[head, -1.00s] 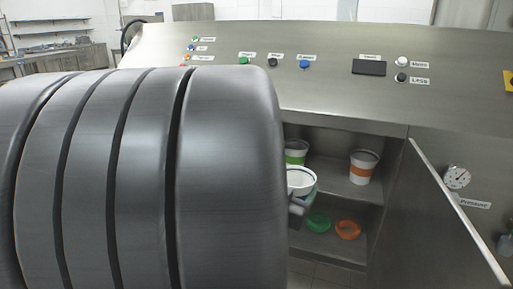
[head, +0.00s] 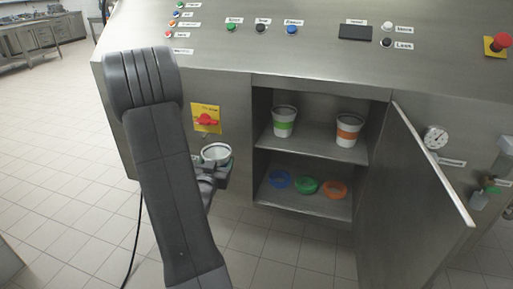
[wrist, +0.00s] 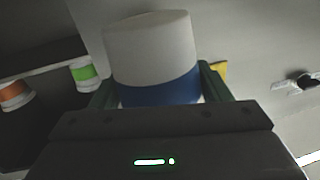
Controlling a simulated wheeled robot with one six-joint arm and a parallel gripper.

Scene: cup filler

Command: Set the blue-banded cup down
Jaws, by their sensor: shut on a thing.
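The blue-banded cup (wrist: 150,50) is white with a blue band and fills the upper middle of the wrist view. My gripper (wrist: 160,97) is shut on it, with a finger on each side of the blue band. In the head view the cup (head: 216,154) shows its open rim, held by my gripper (head: 218,172) left of the open cabinet, in front of the machine's front panel. My arm hides part of the area below it.
The cabinet's upper shelf (head: 310,144) holds a green-banded cup (head: 284,121) and an orange-banded cup (head: 349,130). Blue, green and orange rings (head: 307,185) lie on the lower shelf. An open door (head: 425,175) stands at the right. Upper-shelf room shows between the cups.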

